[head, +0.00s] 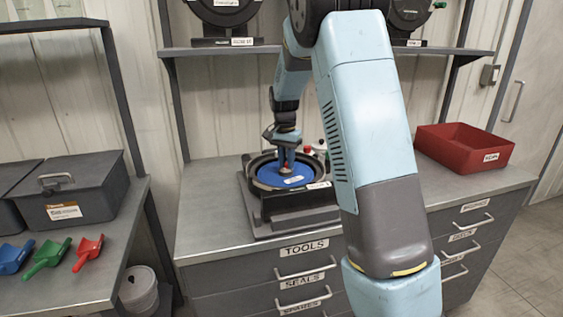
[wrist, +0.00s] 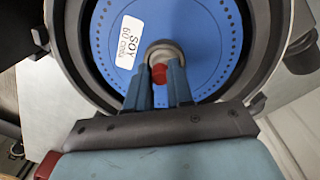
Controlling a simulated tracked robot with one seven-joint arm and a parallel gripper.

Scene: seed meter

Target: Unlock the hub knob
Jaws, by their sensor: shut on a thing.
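The seed meter (head: 262,192) lies on the workbench with a blue seed disc (head: 270,176) inside its dark round housing. In the wrist view the disc (wrist: 110,35) carries a white label reading SOY. At its centre is the hub with a red knob (wrist: 159,73) in a pale metal ring (wrist: 163,49). My gripper (head: 287,167) points down at the hub; in the wrist view its two fingers (wrist: 158,82) are shut on the red knob, one on each side. The fingers hide part of the knob, and its lock position cannot be told.
A red bin (head: 465,147) stands on the bench at right. A grey lidded box (head: 72,188) and blue, green and red scoops (head: 47,256) are on the left bench. A shelf (head: 215,51) holding more meters runs above. Bare bench lies left of the meter.

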